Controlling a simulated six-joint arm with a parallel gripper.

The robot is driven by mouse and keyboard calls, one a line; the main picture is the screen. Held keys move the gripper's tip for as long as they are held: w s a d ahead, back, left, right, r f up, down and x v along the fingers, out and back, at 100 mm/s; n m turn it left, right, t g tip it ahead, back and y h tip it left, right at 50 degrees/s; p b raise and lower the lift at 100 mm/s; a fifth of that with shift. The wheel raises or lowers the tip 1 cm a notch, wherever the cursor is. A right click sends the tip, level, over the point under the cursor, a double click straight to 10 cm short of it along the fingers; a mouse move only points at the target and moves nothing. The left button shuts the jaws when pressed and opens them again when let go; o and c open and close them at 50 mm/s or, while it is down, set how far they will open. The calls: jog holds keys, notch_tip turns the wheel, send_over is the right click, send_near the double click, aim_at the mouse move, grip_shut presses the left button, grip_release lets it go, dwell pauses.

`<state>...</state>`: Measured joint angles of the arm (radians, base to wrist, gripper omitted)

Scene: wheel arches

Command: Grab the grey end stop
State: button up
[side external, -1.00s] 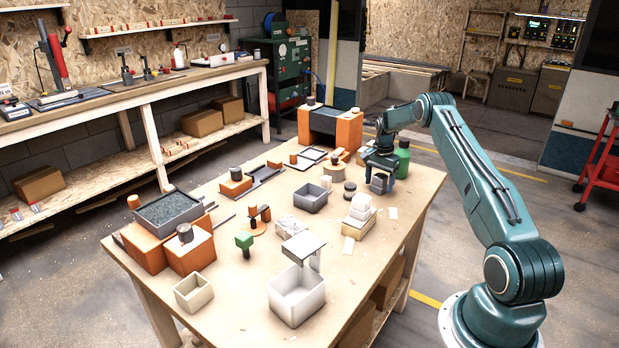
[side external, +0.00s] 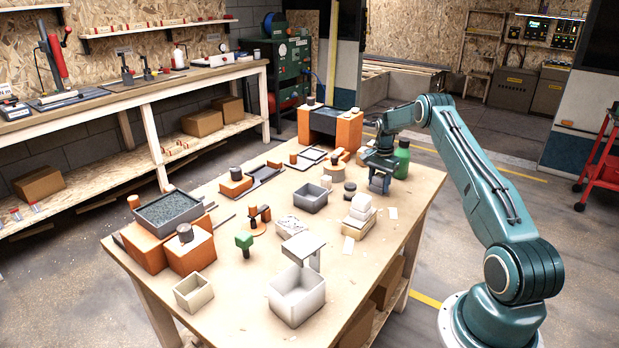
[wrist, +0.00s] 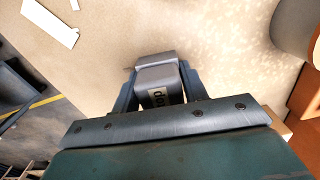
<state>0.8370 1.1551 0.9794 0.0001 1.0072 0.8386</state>
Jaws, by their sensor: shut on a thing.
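In the side view my gripper (side external: 380,183) points down near the far right edge of the table. There the end stop is mostly hidden by the fingers. I cannot tell from these frames whether its underside touches the table.
A dark orange-sided box (side external: 330,124) is at the back. White cards (wrist: 50,22) lie on the bare tabletop.

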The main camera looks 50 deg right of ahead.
aim_at(380, 176)
jog(key=shift+r, duration=0.1)
notch_tip(380, 176, up, 20)
dwell(0.7)
jog(key=shift+a, duration=0.1)
dwell(0.5)
